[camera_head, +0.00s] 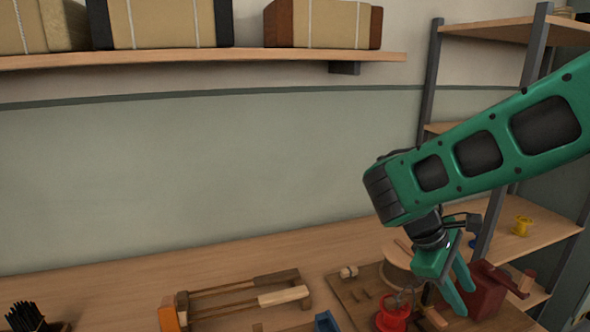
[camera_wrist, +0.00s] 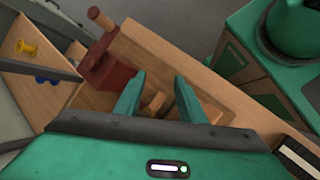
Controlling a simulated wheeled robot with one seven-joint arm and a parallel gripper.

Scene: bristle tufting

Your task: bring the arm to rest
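My gripper (camera_head: 459,277) hangs at the end of my green arm over the right part of the workbench (camera_head: 240,260) in the head view. It points down and its two green fingers are apart. In the wrist view my gripper (camera_wrist: 158,98) shows both fingers spread, with nothing held between them. Below the fingers lies a wooden board (camera_head: 350,293) with a red spool (camera_head: 393,313), small wooden parts and a dark red clamp-like device (camera_head: 487,290). That device also shows left of the fingers in the wrist view (camera_wrist: 105,70).
Wooden frame tools (camera_head: 245,295) lie mid-bench. Dark bristles (camera_head: 25,316) stand at the lower left. A wall shelf (camera_head: 200,58) holds several boxes. A shelving rack (camera_head: 520,240) with a yellow spool (camera_head: 522,226) stands at the right, close behind my arm. The space before the wall is free.

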